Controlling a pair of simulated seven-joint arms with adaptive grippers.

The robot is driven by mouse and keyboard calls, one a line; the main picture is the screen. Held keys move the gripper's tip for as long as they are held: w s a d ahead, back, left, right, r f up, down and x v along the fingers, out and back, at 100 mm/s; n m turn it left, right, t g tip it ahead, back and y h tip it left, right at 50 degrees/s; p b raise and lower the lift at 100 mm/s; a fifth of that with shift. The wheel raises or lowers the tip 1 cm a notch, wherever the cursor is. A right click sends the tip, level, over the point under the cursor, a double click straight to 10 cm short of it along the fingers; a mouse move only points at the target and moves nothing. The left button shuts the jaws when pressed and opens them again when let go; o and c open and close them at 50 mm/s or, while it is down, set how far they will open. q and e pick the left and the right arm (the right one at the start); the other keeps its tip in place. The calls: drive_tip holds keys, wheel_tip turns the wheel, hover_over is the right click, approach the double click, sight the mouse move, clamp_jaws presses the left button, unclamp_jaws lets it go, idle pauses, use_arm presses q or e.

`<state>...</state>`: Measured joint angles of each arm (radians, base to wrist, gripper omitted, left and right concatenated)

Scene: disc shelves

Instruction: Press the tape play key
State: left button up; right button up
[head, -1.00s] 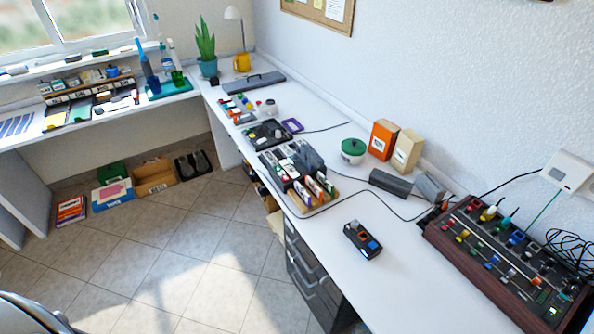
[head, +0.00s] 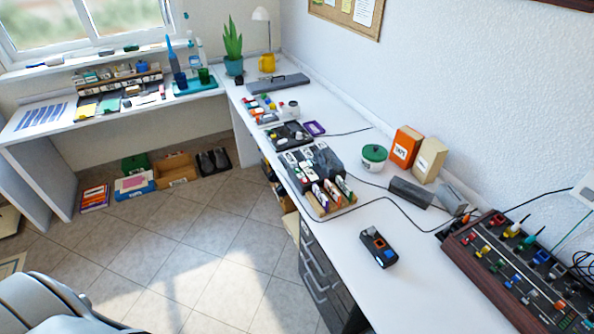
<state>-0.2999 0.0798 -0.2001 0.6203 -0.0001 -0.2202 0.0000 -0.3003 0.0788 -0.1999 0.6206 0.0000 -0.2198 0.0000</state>
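A dark machine (head: 322,158) with pale keys (head: 296,156) stands on the right-hand desk, beside a wooden rack of small coloured cases. It may be the tape player, but its key labels are too small to read and I cannot tell which key is play. A small black handheld device (head: 378,247) with an orange and a blue patch lies alone on the near desk. Neither of my grippers is in view.
A wooden-sided console (head: 520,272) with coloured knobs stands at the right. A green-lidded pot (head: 374,158), an orange box (head: 405,144) and a beige box (head: 429,160) stand by the wall. Cables cross the desk. The near desk and tiled floor have free room.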

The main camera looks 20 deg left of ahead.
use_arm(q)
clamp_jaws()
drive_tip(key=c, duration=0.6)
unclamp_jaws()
